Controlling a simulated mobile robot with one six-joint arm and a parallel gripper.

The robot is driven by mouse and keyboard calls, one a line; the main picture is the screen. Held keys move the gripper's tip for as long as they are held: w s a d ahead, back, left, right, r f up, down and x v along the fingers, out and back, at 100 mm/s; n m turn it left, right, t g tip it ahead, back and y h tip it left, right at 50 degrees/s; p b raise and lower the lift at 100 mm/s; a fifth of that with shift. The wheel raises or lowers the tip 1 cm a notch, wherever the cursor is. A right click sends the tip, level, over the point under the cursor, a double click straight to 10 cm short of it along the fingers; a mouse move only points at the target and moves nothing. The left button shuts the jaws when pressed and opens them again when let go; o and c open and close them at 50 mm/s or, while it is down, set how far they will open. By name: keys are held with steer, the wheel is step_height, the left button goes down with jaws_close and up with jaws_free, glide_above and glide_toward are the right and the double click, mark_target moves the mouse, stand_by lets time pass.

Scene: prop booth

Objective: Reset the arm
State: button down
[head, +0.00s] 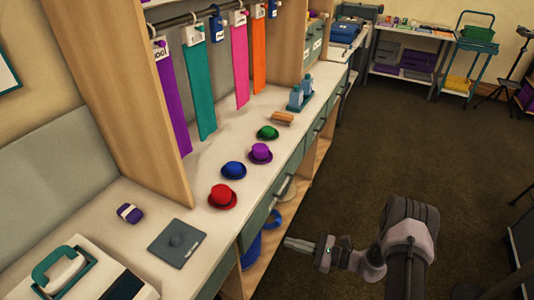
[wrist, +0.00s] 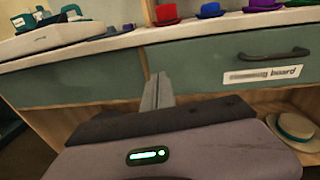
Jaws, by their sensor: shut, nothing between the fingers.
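My gripper (head: 301,244) is shut and empty. In the head view it is held out over the floor in front of the counter, pointing left towards the drawer fronts. In the wrist view its closed fingers (wrist: 158,92) point at a green-grey drawer front (wrist: 215,62) with a dark handle and a partly readable label ending in "board". The fingers appear apart from the drawer. My arm (head: 405,235) is bent at the lower right of the head view.
The counter (head: 205,255) carries red (head: 222,196), blue (head: 233,170), purple (head: 260,153) and green (head: 267,132) hats. A grey plate (head: 177,243) and a white device (head: 75,275) are nearer. A straw hat (wrist: 297,130) lies on the shelf below. Open floor (head: 390,140) extends right.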

steer(key=s+a+r+n+g+h, duration=0.2)
steer(key=r+n+g, duration=0.15)
steer(key=r, duration=0.45)
steer(key=s+a+r+n+g+h, duration=0.2)
steer(key=s+r+n, duration=0.15)
steer(key=r, duration=0.45)
steer(key=s+a+r+n+g+h, duration=0.15)
steer(key=r+n, duration=0.25)
steer(key=r, duration=0.4)
steer(key=s+d+r+n+t+h, duration=0.2)
steer(key=s+r+n+h, duration=0.1)
steer(key=s+r, duration=0.3)
steer(key=s+d+r+n+t+h, duration=0.2)
steer(key=s+r+h, duration=0.3)
steer(key=s, duration=0.5)
steer(key=shift+s+d+r+n+t, duration=0.2)
steer(key=shift+s+r+n+t, duration=0.1)
steer(key=shift+r+n+t, duration=0.4)
steer(key=shift+f+h, duration=0.1)
steer(key=shift+h, duration=0.15)
